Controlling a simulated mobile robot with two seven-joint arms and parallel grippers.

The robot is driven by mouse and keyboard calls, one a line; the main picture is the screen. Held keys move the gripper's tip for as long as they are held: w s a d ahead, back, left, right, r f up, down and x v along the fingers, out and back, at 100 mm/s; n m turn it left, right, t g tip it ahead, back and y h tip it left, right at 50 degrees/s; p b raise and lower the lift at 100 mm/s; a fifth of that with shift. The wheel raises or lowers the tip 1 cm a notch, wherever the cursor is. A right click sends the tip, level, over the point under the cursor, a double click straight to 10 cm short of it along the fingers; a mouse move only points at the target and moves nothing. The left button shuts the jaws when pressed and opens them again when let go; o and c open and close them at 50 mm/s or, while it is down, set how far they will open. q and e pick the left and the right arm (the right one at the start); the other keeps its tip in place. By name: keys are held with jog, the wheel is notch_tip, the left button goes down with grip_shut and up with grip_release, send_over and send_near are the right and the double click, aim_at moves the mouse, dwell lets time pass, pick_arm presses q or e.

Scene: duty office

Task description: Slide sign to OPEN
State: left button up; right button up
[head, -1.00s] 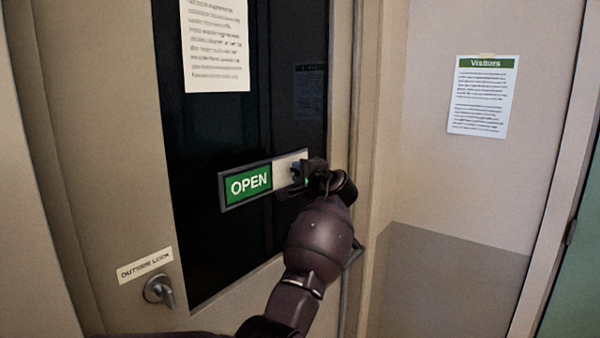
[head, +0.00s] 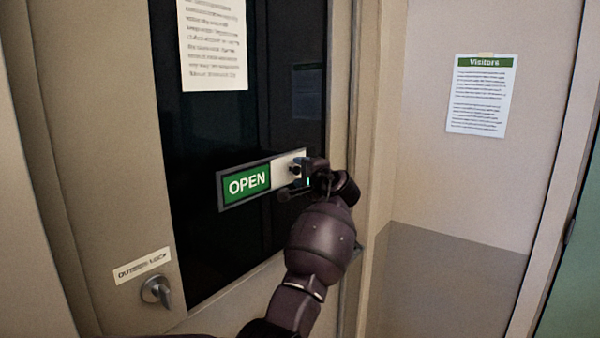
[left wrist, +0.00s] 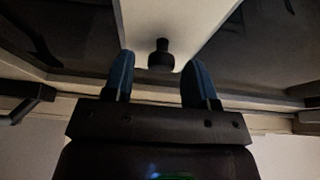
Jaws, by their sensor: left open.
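The sliding sign (head: 247,184) is mounted on the dark door window. Its left part shows a green field with the word OPEN, and its right part is a white slider panel (head: 284,174). A small dark knob (left wrist: 161,56) stands out from the white panel in the left wrist view. My left gripper (head: 290,181) is at the right end of the sign. In the left wrist view its two blue fingertips (left wrist: 160,75) are apart, one on each side of the knob's line, with gaps and no visible contact. My right gripper is not in view.
A printed notice (head: 213,45) hangs on the window above the sign. A door lock with a lever (head: 157,291) and a label (head: 142,266) is at lower left. The door frame stands close to the right of my left arm, and a Visitors sheet (head: 481,97) hangs on the wall beyond.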

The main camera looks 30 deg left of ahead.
pick_arm(q)
jog(key=b+v, duration=0.1)
jog(key=v, duration=0.9)
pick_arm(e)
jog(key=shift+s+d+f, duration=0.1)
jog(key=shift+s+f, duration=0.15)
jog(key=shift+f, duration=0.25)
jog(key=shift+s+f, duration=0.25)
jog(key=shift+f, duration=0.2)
pick_arm(q)
jog(key=shift+a, duration=0.1)
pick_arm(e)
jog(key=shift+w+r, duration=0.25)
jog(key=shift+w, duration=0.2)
pick_arm(q)
jog(key=shift+w+r, duration=0.1)
